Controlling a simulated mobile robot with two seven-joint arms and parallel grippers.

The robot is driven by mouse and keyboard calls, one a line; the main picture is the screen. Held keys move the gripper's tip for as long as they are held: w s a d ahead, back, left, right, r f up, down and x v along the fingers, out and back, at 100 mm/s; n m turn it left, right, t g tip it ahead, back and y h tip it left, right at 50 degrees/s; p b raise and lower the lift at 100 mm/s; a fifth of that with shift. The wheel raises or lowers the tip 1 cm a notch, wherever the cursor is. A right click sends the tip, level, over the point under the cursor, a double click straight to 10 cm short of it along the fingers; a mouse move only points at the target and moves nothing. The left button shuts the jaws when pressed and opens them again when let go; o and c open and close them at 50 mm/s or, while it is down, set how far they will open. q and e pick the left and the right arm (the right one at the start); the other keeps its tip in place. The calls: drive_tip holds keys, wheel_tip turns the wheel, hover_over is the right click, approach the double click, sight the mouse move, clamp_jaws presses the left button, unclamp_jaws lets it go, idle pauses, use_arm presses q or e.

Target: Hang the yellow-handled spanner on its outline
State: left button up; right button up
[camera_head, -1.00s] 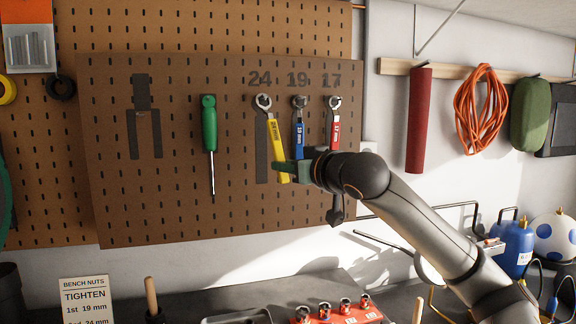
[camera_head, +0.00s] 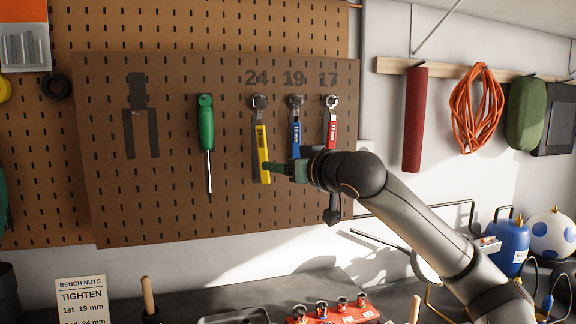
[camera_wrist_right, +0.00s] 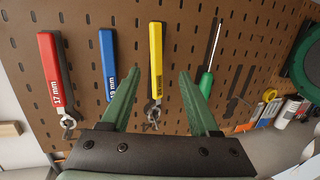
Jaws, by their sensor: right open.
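The yellow-handled spanner (camera_head: 262,152) hangs almost straight on the brown pegboard panel under the number 24, its ring head (camera_head: 259,102) at the top. It covers most of its dark outline. My right gripper (camera_wrist_right: 160,72) is open; in the right wrist view its two green fingers stand either side of the yellow handle (camera_wrist_right: 156,55), with gaps showing. In the head view the green fingers (camera_head: 277,168) are beside the lower end of the handle. My left gripper is not in view.
The blue spanner (camera_head: 296,130) under 19 and the red spanner (camera_head: 332,127) under 17 hang to the right, close to my right arm. A green screwdriver (camera_head: 206,125) hangs to the left. A red block with sockets (camera_head: 335,314) stands on the bench below.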

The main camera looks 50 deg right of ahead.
drive_tip(key=b+v, duration=0.7)
drive_tip(key=v, duration=0.5)
drive_tip(key=shift+s+b, duration=0.25)
drive_tip(key=shift+b, duration=0.1)
